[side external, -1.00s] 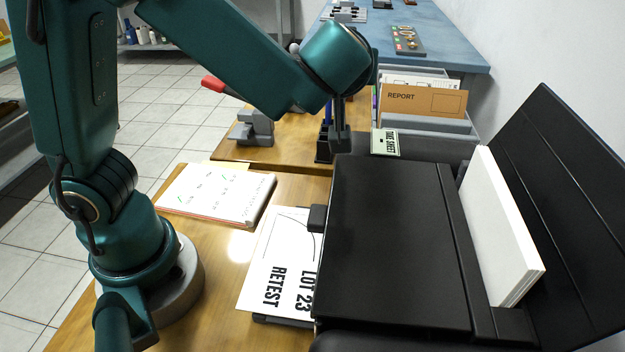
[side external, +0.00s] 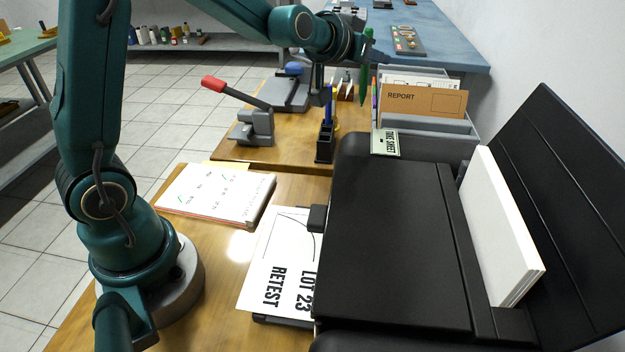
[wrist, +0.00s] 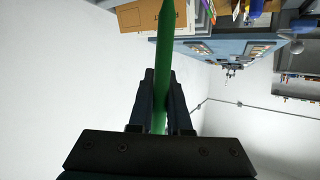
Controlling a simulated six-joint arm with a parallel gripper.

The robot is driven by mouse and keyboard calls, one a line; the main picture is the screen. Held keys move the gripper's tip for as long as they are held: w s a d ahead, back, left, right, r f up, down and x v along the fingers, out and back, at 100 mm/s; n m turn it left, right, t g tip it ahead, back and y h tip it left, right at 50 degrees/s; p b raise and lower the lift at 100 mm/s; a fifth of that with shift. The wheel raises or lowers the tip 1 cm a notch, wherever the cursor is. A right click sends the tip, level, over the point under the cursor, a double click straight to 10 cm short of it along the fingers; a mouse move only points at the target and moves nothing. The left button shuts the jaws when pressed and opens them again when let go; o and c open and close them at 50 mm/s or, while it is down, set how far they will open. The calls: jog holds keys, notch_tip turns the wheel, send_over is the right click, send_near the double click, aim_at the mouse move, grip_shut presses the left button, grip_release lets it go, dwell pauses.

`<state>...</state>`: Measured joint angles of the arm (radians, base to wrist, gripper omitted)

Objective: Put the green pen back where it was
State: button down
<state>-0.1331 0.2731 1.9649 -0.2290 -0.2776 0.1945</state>
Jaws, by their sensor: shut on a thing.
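The green pen (side external: 365,78) is held up in the air, roughly upright in the side external view, above the far end of the black printer. My gripper (side external: 367,42) is shut on it near its upper part. In the wrist view the green pen (wrist: 165,55) runs out from between the two dark fingers of my gripper (wrist: 160,80). A black pen cup (side external: 324,148) with a blue pen in it stands on the wooden desk, left of and below the held pen. The pen touches nothing but my gripper.
The black printer (side external: 395,240) fills the right foreground, with a paper sheet marked LOT 23 RETEST (side external: 275,270) at its left. A grey file holder (side external: 450,125) with a REPORT folder stands behind. A grey lever press (side external: 252,128) stands left of the cup.

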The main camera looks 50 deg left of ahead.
jog(key=shift+h, duration=0.3)
jog(key=s+a+f, duration=0.1)
jog(key=a+f, duration=0.1)
jog(key=f, duration=0.1)
jog(key=s+a+f, duration=0.1)
jog(key=a+f, duration=0.1)
jog(key=f, duration=0.1)
jog(key=s+a+f, duration=0.1)
jog(key=a+f, duration=0.2)
jog(key=shift+f, duration=0.1)
jog(key=shift+d+f, duration=0.1)
jog(key=shift+f, duration=2.35)
jog(key=shift+f, duration=0.15)
jog(key=c, duration=0.9)
grip_release()
jog(key=shift+o, duration=0.2)
